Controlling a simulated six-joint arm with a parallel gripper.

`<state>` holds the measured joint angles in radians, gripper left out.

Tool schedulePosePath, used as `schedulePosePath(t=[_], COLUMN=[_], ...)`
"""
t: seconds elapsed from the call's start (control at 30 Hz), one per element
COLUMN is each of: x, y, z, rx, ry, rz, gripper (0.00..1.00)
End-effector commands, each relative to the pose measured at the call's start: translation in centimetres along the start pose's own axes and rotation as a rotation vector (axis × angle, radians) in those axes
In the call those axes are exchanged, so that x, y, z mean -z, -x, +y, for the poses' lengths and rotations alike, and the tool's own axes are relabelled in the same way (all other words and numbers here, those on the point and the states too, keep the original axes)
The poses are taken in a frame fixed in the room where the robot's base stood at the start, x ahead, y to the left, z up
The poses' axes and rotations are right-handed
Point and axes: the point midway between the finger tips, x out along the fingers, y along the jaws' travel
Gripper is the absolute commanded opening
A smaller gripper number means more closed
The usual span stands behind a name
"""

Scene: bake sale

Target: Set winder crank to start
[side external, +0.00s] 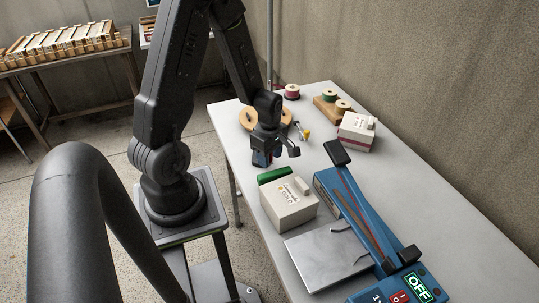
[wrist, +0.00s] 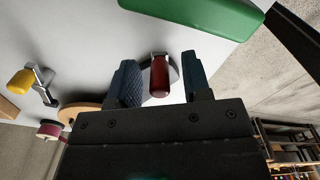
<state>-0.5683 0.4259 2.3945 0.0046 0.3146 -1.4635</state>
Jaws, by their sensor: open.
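A dark red handle (wrist: 159,77), which looks like the winder crank's grip, stands between the fingers of my gripper (wrist: 160,84) in the wrist view. My gripper is open, one finger on each side of the handle, with a gap visible at least on the right. In the side view my gripper (side external: 278,154) is low over the table's left part, hiding the red handle. A round wooden disc (side external: 285,116), likely part of the winder, is partly hidden behind it; its edge also shows in the wrist view (wrist: 82,110). A yellow knob (side external: 306,133) on a metal bracket sits to the right.
A cream box (side external: 285,212) and a green block (side external: 289,174) stand close in front of my gripper. A blue machine (side external: 325,183) with a long arm and an OFF display lies right, beside a metal plate (side external: 318,262). A white-and-red box (side external: 354,138) and ribbon spools (side external: 291,92) are farther back.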

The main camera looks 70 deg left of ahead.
Motion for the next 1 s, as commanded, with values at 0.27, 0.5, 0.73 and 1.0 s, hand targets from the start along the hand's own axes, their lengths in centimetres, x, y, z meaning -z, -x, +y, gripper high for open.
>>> schedulePosePath(t=[0.27,0.5,0.73,1.0], x=[0.00,0.00,0.00,0.06], y=[0.03,0.04,0.04,0.03], z=[0.00,0.00,-0.02,-0.33], rx=[0.000,0.001,0.001,0.001], ry=[0.000,0.000,-0.002,-0.066], rz=[0.000,0.000,0.000,-0.002], gripper=[0.30,0.07,0.00,0.00])
